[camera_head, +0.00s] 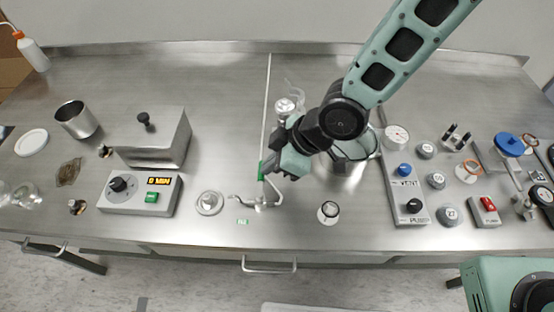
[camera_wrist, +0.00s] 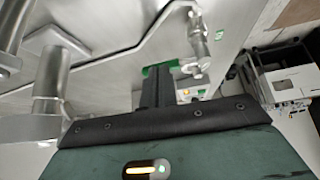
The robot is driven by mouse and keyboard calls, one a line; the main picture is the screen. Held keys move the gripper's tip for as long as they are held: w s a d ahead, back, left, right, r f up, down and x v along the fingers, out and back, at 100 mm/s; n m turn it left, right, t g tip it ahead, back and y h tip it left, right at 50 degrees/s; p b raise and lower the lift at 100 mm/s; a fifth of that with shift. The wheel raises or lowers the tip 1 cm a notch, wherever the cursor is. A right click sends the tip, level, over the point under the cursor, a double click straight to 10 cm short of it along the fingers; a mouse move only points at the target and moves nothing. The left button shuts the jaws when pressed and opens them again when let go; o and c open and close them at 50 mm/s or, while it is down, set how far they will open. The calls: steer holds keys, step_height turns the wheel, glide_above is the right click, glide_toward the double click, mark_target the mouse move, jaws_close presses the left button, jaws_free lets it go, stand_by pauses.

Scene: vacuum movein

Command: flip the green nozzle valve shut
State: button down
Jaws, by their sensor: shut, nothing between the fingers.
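The green nozzle valve (camera_head: 261,171) is a small green lever at the front end of a thin metal pipe on the bench. It stands just above a metal nozzle fitting (camera_head: 258,201). My gripper (camera_head: 269,172) is shut and empty, with its fingertips right beside the green lever. In the wrist view the dark closed fingers (camera_wrist: 157,85) overlap the green lever (camera_wrist: 163,67), which shows in part behind their tips. I cannot tell whether they touch it. The nozzle fitting (camera_wrist: 197,48) hangs to the right there.
A glass vessel (camera_head: 352,149) stands under my arm, to the right of my gripper. A control box with a display (camera_head: 140,193) and a steel box (camera_head: 152,137) are at left. A pump panel (camera_head: 406,197) is at right.

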steer(key=shift+a+f, duration=0.15)
steer(key=shift+f, duration=0.15)
steer(key=shift+s, duration=0.1)
steer(key=shift+b, duration=0.3)
